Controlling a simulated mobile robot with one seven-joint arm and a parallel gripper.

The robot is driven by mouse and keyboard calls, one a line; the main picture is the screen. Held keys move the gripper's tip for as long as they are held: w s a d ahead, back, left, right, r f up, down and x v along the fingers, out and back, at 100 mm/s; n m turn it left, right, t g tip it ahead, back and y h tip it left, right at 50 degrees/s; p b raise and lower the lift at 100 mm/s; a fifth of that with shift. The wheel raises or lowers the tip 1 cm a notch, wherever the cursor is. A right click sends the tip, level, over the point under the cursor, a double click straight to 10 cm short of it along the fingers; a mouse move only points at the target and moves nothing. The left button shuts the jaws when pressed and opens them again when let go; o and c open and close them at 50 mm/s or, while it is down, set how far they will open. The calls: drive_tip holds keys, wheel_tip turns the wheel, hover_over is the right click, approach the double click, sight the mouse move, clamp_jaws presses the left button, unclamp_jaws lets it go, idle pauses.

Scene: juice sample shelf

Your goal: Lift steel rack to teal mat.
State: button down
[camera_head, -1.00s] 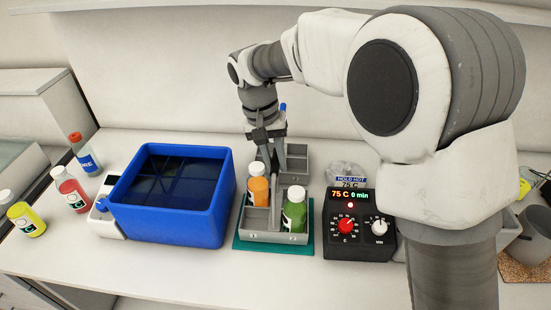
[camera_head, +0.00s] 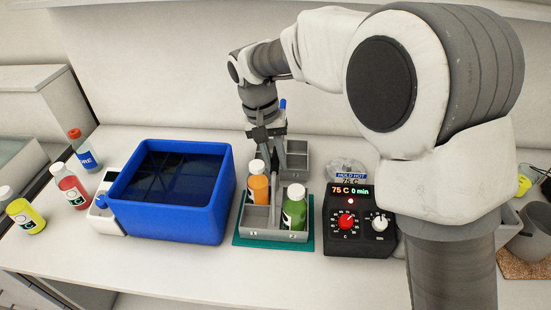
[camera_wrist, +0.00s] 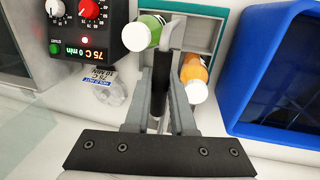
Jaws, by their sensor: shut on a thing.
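The grey steel rack (camera_head: 273,236) rests on the teal mat (camera_head: 308,238), with a strip of mat showing around its front and sides. It holds an orange bottle (camera_head: 258,186) at left and a green bottle (camera_head: 294,211) at right, both with white caps. My gripper (camera_head: 275,168) is above the rack, shut on its upright handle between the bottles. In the wrist view, my gripper (camera_wrist: 164,70) closes around the handle, with the rack (camera_wrist: 203,35) and mat (camera_wrist: 222,12) beyond. My fingers hide part of the handle.
A blue tub (camera_head: 178,222) of dark liquid stands close at left. A black heater box (camera_head: 358,239) reading 75 C stands at right. A grey divided tray (camera_head: 297,147) is behind. Red (camera_head: 70,186), yellow (camera_head: 25,217) and blue-labelled (camera_head: 84,152) bottles stand far left.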

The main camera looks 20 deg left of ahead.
drive_tip(key=shift+r, duration=0.1)
drive_tip(key=c, duration=0.8)
unclamp_jaws()
drive_tip(key=shift+o, duration=0.6)
drive_tip(key=s+a+r+p, duration=0.1)
drive_tip(key=a+r, duration=0.2)
drive_tip(key=r, duration=1.4)
